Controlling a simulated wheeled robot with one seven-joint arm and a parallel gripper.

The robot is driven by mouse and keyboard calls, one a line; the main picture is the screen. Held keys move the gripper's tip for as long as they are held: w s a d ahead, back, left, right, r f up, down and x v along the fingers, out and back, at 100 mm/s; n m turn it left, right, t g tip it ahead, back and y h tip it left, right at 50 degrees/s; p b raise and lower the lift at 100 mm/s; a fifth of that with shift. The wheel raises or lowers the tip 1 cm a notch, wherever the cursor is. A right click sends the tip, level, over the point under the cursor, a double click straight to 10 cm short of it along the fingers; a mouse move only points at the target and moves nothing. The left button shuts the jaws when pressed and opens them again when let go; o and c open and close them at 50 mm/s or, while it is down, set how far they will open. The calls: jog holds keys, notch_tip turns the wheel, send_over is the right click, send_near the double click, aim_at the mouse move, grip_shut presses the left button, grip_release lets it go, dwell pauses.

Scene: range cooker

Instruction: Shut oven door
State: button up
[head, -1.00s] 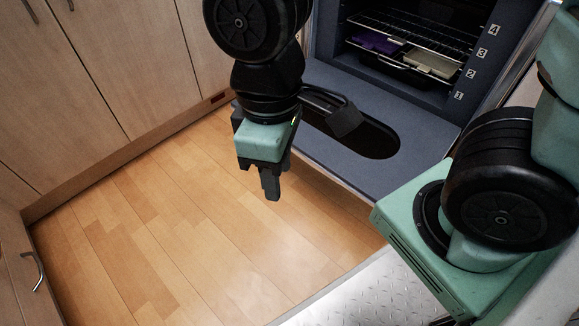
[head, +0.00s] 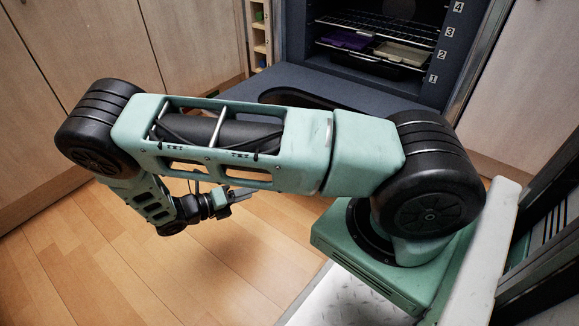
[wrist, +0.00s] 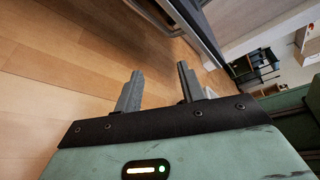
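The oven door (head: 330,83) is lowered open in the head view, its blue-grey inner face up with a dark rounded window. My arm hides its near part. The oven cavity (head: 385,45) behind it is open. My gripper (head: 240,195) is low over the floor, in front of and left of the door, apart from it. In the wrist view my gripper (wrist: 158,84) is open, with two grey fingers apart and nothing between them. A dark panel with a metallic bar along it, apparently the door (wrist: 200,35), shows beyond the fingertips at the top.
Racks inside the oven hold a purple item (head: 347,39) and a pale tray (head: 404,54). Wooden cabinets (head: 60,60) line the left and back. The wooden floor (head: 100,265) is clear at the lower left. A small shelf (head: 259,35) stands left of the oven.

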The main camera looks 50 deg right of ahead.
jog(key=w+d+f+n+t+h+b, duration=0.3)
jog(key=d+f+n+t+h+b, duration=0.25)
jog(key=f+n, duration=0.4)
jog(key=shift+h, duration=0.35)
jog(key=b+x, duration=0.1)
jog(key=x, duration=0.5)
jog(key=b+x, duration=0.2)
jog(key=x, duration=0.4)
jog(key=f+b+x, duration=0.1)
jog(key=b+x, duration=0.1)
jog(key=x, duration=0.4)
jog(key=shift+d+f, duration=0.1)
jog(key=shift+d, duration=0.5)
jog(key=shift+r, duration=0.25)
grip_shut()
